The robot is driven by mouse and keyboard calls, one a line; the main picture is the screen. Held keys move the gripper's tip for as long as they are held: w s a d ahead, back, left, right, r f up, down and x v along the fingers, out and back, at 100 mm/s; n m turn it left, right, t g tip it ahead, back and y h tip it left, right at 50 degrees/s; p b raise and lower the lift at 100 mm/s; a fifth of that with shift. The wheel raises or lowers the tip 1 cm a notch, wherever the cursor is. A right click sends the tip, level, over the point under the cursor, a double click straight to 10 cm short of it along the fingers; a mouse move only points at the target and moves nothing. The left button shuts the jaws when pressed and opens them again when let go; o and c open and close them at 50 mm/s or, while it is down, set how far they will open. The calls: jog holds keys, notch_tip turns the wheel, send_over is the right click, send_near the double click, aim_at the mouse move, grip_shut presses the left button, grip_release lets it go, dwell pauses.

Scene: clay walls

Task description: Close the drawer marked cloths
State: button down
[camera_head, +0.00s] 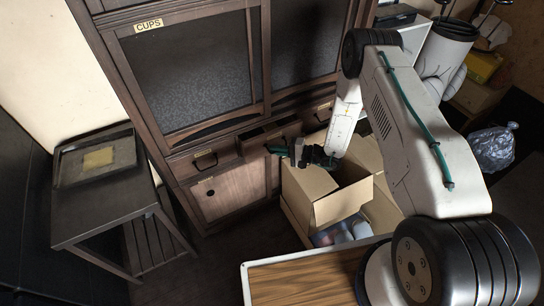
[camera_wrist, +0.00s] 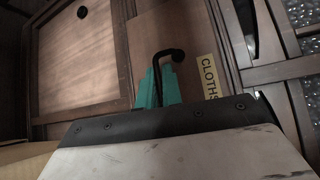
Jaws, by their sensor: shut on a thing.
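The drawer marked cloths (camera_wrist: 190,30) has a wooden front with a CLOTHS label (camera_wrist: 209,78) in the wrist view. In the head view the drawer (camera_head: 286,127) stands partly out of the dark wooden cabinet, with a dark opening along its top. Its black bar handle (camera_wrist: 170,55) rises between the teal fingers of my gripper (camera_wrist: 160,86). My gripper (camera_head: 277,149) is shut on this handle, just in front of the drawer. The gripper hides part of the drawer front in the head view.
An open cardboard box (camera_head: 335,200) stands right below my gripper and forearm. Left of the cloths drawer is another drawer (camera_head: 203,160), above a cabinet door (camera_head: 230,192). A CUPS label (camera_head: 149,25) marks an upper door. A side table (camera_head: 110,205) with a tray stands left.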

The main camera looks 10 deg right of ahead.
jog(key=shift+w+a+r, duration=0.15)
jog(key=shift+w+r, duration=0.05)
jog(key=shift+w, duration=0.25)
jog(key=shift+w+a+r, duration=0.1)
jog(key=shift+w+r, duration=0.1)
jog(key=shift+w, duration=0.25)
jog(key=c, duration=1.8)
grip_release()
jog(key=shift+c, duration=0.2)
jog(key=shift+s+d+f, duration=0.25)
jog(key=shift+s, duration=0.25)
jog(key=shift+s+d+f, duration=0.2)
jog(key=shift+s+f, duration=0.05)
jog(key=shift+s, duration=0.25)
jog(key=f+v, duration=0.1)
jog(key=v, duration=0.7)
jog(key=shift+r, duration=0.35)
